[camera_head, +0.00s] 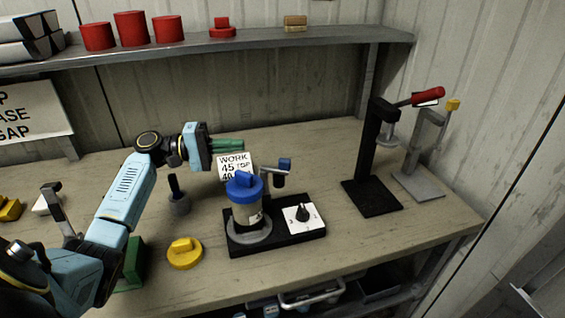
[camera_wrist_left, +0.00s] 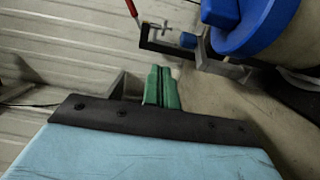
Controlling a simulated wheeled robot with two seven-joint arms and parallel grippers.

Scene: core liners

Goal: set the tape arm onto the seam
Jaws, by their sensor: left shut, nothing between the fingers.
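A grey cylinder (camera_head: 247,216) with a blue cap (camera_head: 245,187) stands upright on a black base (camera_head: 285,236). Behind it to the right is a short grey arm with a blue end (camera_head: 284,164), which looks like the tape arm. In the left wrist view the cap (camera_wrist_left: 250,28) fills the upper right, and the arm's blue end (camera_wrist_left: 188,40) shows beside it. I cannot make out the seam. My left gripper (camera_head: 240,146) has green fingers, shut and empty, behind and above the cylinder, apart from the arm. The fingers also show in the left wrist view (camera_wrist_left: 161,88). My right gripper is not in view.
A white dial plate (camera_head: 303,216) is on the base's right side. A white sign (camera_head: 235,166) stands behind the cylinder. A yellow round piece (camera_head: 184,253) lies to the left. Black (camera_head: 372,195) and grey (camera_head: 420,186) clamp stands are at the right. A shelf (camera_head: 340,39) runs above.

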